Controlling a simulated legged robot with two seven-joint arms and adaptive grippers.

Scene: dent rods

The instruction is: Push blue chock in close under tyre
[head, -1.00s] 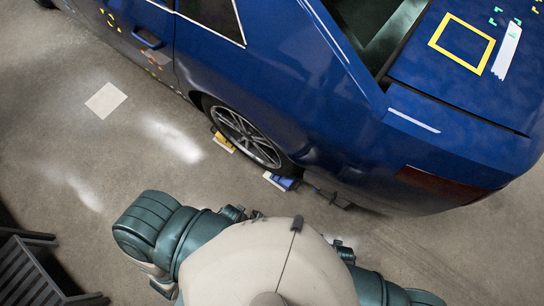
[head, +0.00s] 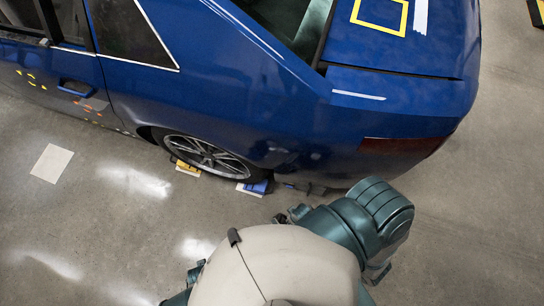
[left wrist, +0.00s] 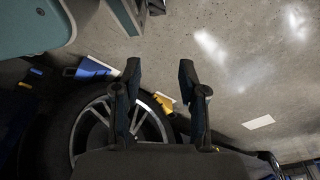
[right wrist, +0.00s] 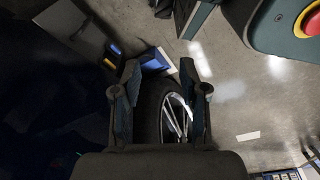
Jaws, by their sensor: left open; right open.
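The blue chock (head: 257,187), with a white face, lies on the floor at the right end of the blue car's rear tyre (head: 246,171). I cannot tell whether they touch. In the left wrist view the chock (left wrist: 93,68) is left of my left gripper (left wrist: 160,73), which is open and empty. In the right wrist view the chock (right wrist: 154,60) shows beyond and between the fingertips of my right gripper (right wrist: 160,70), beside the tyre (right wrist: 150,105). The right gripper is open and empty. My body hides most of both grippers in the head view.
A yellow chock (head: 187,168) is at the tyre's other side. The car body (head: 290,110) overhangs the tyre and chock. A dark object (head: 308,187) lies right of the blue chock under the bumper. A pale square (head: 51,163) lies on open floor at left.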

